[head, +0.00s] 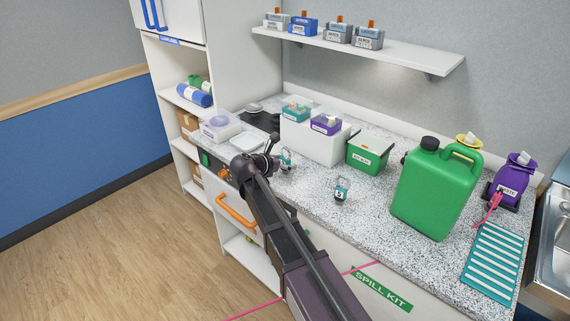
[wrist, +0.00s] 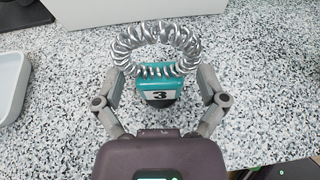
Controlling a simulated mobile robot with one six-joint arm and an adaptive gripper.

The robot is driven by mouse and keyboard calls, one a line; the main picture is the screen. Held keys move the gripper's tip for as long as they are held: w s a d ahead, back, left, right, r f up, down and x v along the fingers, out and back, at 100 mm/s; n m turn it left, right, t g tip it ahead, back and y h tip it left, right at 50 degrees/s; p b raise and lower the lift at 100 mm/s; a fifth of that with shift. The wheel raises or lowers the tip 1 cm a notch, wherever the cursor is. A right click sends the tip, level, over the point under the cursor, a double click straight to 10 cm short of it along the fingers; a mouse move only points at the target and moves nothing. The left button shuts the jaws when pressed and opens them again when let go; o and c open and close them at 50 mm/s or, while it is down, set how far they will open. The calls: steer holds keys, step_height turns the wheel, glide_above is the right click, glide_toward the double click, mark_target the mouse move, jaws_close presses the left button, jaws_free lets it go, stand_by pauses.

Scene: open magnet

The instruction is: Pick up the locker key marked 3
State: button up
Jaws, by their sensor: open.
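The locker key marked 3 (wrist: 160,95) has a teal tag with a white number label and a silver coil loop (wrist: 157,50). It is on the speckled counter in the wrist view. In the head view it shows (head: 287,158) just right of my gripper (head: 272,158). In the wrist view my gripper (wrist: 160,88) is open, with one finger on each side of the teal tag. I cannot tell whether either finger touches it. A second coiled key (head: 341,192) stands on the counter farther right; its mark is too small to read surely.
A white riser (head: 312,145) with boxes on it stands behind the key, with a green bin (head: 367,156) to its right. A white tray (head: 248,142) lies to the left. A large green jug (head: 434,192) stands to the right. Counter around the key is clear.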

steer(key=shift+a, duration=0.1)
stand_by(0.3)
steer(key=c, duration=1.1)
steer(key=shift+r, duration=0.2)
step_height(320, 180, up, 3)
steer(key=p, duration=0.3)
steer(key=s, duration=0.5)
steer(key=s+d+r+p, duration=0.1)
steer(key=s, duration=0.4)
steer(key=s+d+p, duration=0.1)
steer(key=s, duration=0.5)
steer(key=shift+r, duration=0.35)
